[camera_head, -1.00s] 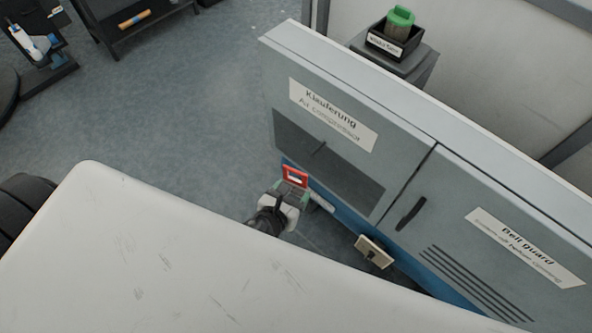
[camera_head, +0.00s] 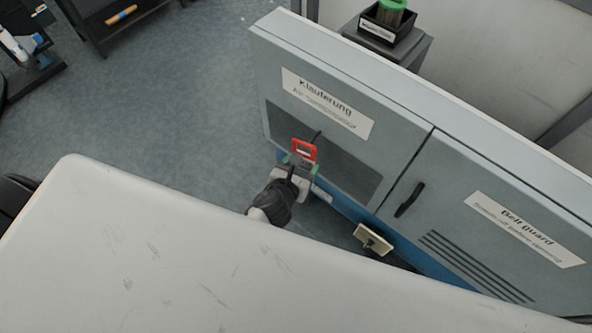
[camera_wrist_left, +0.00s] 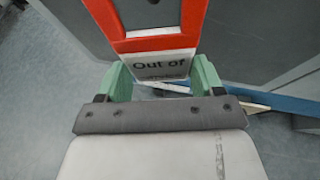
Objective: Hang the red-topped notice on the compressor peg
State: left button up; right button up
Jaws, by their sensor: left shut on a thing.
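The red-topped notice (camera_head: 304,148) is held upright in my left gripper (camera_head: 300,164), which is shut on its lower part. In the left wrist view the notice (camera_wrist_left: 158,44) has a red frame around an opening at its top, and white below with "Out of" between the green fingers. The grey compressor (camera_head: 268,84) stands just beyond. A thin dark peg (camera_head: 317,136) sticks out of its dark front panel, close above and right of the notice in the picture. The notice appears apart from the peg; the exact gap is unclear. My right gripper is out of view.
A large pale surface (camera_head: 150,250) fills the foreground. The compressor's other door has a black handle (camera_head: 410,200). A small beige box (camera_head: 373,239) sits low by the blue base. A black bin (camera_head: 388,24) with a green-topped item stands behind.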

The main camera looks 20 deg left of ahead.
pick_arm(q)
jog(key=shift+w+d+f, duration=0.1)
jog(key=shift+w+d, duration=0.1)
jog(key=shift+w, duration=0.3)
jog(key=shift+w+d+f, duration=0.1)
jog(key=shift+w+d, duration=0.05)
jog(key=shift+w, duration=0.35)
jog(key=shift+w+d+f+b, duration=0.2)
jog(key=shift+w+f+b, duration=0.15)
jog(key=shift+w+b, duration=0.2)
jog(key=o, duration=1)
jog(key=d+p+v, duration=0.1)
jog(key=v, duration=0.9)
jog(key=shift+s+a+r, duration=0.2)
jog(key=shift+s+a, duration=0.1)
jog(key=shift+a, duration=0.2)
